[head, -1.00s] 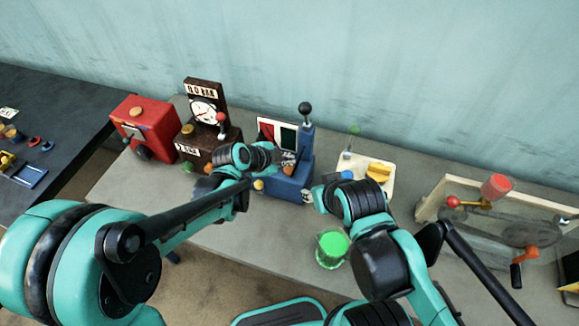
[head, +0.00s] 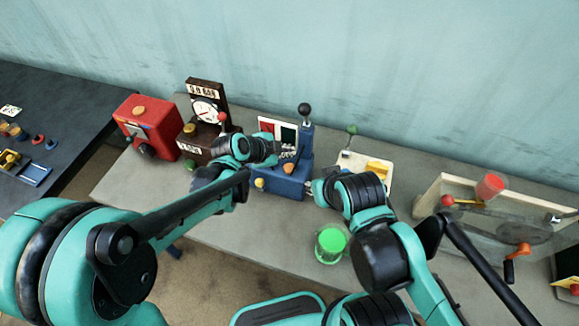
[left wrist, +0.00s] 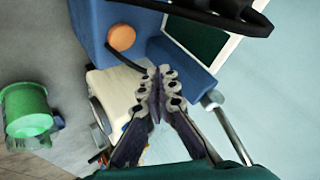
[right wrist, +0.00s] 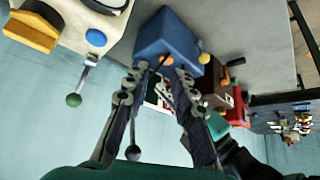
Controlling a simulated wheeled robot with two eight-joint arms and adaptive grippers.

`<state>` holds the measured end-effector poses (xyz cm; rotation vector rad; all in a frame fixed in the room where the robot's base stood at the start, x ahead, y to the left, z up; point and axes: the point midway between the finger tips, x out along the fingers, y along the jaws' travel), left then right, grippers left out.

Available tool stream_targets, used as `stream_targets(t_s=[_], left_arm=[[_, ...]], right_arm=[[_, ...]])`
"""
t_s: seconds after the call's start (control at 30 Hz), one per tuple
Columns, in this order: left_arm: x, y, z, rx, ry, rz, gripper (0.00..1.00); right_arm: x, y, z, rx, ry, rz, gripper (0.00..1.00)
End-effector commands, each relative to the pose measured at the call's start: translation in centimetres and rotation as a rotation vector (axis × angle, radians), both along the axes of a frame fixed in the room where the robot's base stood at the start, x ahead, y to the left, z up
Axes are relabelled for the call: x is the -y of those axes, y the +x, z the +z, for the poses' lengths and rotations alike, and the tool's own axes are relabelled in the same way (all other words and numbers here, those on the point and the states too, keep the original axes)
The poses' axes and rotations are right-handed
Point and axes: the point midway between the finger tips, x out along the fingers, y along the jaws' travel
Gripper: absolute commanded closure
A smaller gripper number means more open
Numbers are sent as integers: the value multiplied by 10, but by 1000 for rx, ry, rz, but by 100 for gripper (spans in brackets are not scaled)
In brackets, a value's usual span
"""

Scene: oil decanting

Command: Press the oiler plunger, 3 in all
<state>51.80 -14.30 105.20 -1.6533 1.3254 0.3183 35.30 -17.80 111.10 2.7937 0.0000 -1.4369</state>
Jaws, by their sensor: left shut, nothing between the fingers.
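A blue machine (head: 285,186) stands mid-table with an orange round knob (head: 289,168), a yellow knob (head: 260,183) and a black-ball lever (head: 305,109). I cannot tell for certain which part is the oiler plunger. My left gripper (head: 290,152) is just above the machine's front. In the left wrist view its fingertips (left wrist: 161,73) are together and empty, beside the orange knob (left wrist: 122,37); contact is unclear. My right gripper (right wrist: 156,82) is open and empty, with the blue machine (right wrist: 170,42) beyond its fingers.
A clear jar with green contents (head: 331,243) stands near the front edge. A white panel (head: 352,160) with a green-ball lever (head: 351,130) is right of the machine. A brown dial box (head: 207,110) and red box (head: 148,126) stand left. A framed crank device is far right.

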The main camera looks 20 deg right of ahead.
Motion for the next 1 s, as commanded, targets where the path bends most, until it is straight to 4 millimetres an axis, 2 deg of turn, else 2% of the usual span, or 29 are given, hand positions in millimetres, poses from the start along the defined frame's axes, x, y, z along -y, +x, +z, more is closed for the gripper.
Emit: stream_targets(t_s=[0.03, 0.07, 1.0], left_arm=[[0, 0, 0, 0, 0, 0, 100], [0, 0, 0, 0, 0, 0, 100], [0, 0, 0, 0, 0, 0, 100]], right_arm=[[0, 0, 0, 0, 0, 0, 94], [0, 0, 0, 0, 0, 0, 100], [0, 0, 0, 0, 0, 0, 100]])
